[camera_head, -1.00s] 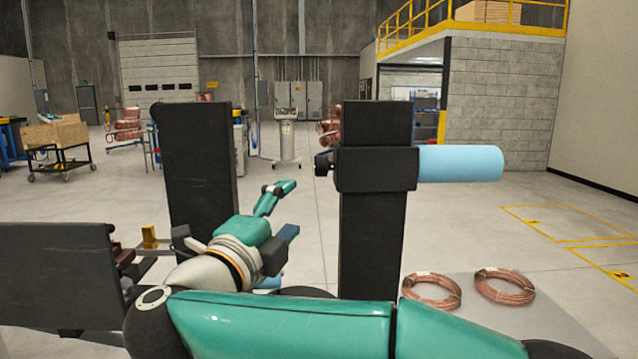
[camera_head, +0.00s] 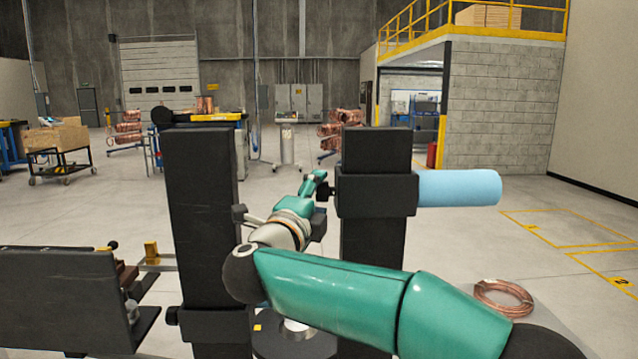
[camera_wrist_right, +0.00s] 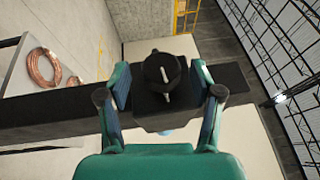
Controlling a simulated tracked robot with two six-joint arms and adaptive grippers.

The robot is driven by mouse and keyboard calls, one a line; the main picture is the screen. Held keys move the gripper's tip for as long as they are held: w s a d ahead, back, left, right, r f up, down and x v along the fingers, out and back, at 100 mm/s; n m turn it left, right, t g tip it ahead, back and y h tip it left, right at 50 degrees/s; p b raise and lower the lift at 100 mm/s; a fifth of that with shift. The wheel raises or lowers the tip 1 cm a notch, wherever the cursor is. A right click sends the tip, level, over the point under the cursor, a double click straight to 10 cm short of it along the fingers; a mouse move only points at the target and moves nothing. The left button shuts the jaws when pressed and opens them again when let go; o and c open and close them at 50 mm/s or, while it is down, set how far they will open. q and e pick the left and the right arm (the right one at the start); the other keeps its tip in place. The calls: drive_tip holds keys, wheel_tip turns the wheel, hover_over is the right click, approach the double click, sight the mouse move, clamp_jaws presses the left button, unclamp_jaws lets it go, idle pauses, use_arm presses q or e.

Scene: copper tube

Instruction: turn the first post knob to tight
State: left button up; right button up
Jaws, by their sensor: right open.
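A black post (camera_head: 375,240) stands right of centre with a black collar (camera_head: 376,195) holding a light-blue cylinder (camera_head: 458,187). A small dark knob (camera_head: 323,193) is on the collar's left side. In the right wrist view the round black knob (camera_wrist_right: 162,71) faces me with a white line on it. A second white mark sits just below it on the collar (camera_wrist_right: 160,115). My right gripper (camera_head: 316,186) is at the knob; in the wrist view its open fingers (camera_wrist_right: 160,84) are either side of the knob, with gaps visible. My left gripper is not in view.
Another black post (camera_head: 203,220) stands left, with a low collar and side knob (camera_head: 172,315). A dark panel (camera_head: 60,290) fills the lower left. A copper coil (camera_head: 503,297) lies at lower right.

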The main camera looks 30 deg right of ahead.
drive_tip(key=shift+x, duration=1.05)
drive_tip(key=c, duration=1.2)
drive_tip(key=shift+o, duration=0.2)
drive_tip(key=h+b, duration=0.1)
drive_tip(key=b, duration=0.2)
drive_tip(key=shift+f+m, duration=0.3)
drive_tip(key=shift+f, duration=0.1)
drive_tip(key=shift+r+t+b, duration=0.2)
drive_tip(key=shift+t+b, duration=0.1)
drive_tip(key=shift+b, duration=0.25)
